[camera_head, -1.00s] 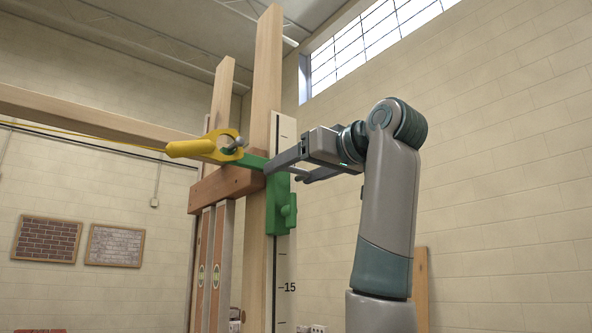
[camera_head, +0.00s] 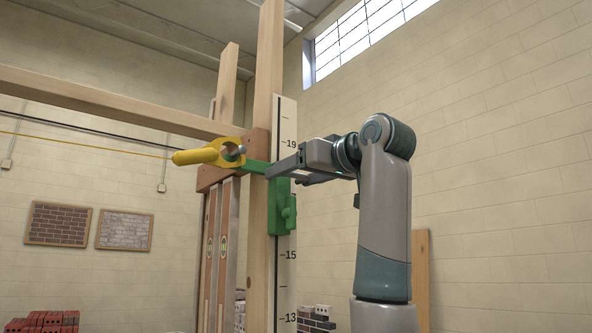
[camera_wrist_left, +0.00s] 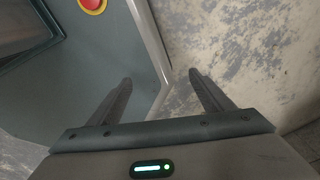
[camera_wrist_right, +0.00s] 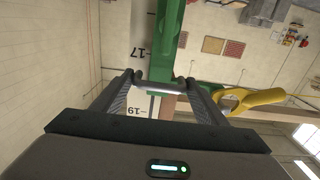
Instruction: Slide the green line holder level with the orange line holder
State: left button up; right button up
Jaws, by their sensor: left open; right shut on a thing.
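The green line holder (camera_head: 282,210) sits on the upright wooden post beside a numbered scale strip (camera_head: 289,120). Its lower end is a little above the 15 mark. My right gripper (camera_head: 284,177) is at the holder's upper part. In the right wrist view its fingers are shut on a grey bar (camera_wrist_right: 160,88) in front of the green holder (camera_wrist_right: 170,40). My left gripper (camera_wrist_left: 161,78) is open and empty in its wrist view. I see no orange line holder.
A brown wooden block (camera_head: 215,178) crosses the posts behind the green arm. A horizontal beam (camera_head: 100,103) runs left from the posts. Brick stacks (camera_head: 45,323) stand low at the left. The space right of my right arm is open to the wall.

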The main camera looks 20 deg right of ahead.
aim_at(296, 208)
jog(key=shift+f+b, duration=0.3)
jog(key=shift+f, duration=0.35)
notch_tip(296, 208, down, 6)
jog(key=b, duration=0.5)
jog(key=shift+r, duration=0.15)
jog(key=o, duration=1.2)
jog(key=shift+c, duration=0.2)
pick_arm(q)
jog(key=w+d+f+t, duration=0.2)
jog(key=w+d+f, duration=0.1)
jog(key=w, duration=0.7)
jog(key=shift+d+t+h, duration=0.3)
jog(key=shift+d+h, duration=0.05)
jog(key=shift+h, duration=0.05)
pick_arm(e)
jog(key=shift+o, duration=0.4)
jog(key=shift+d, duration=0.15)
pick_arm(q)
jog(key=shift+f, duration=0.1)
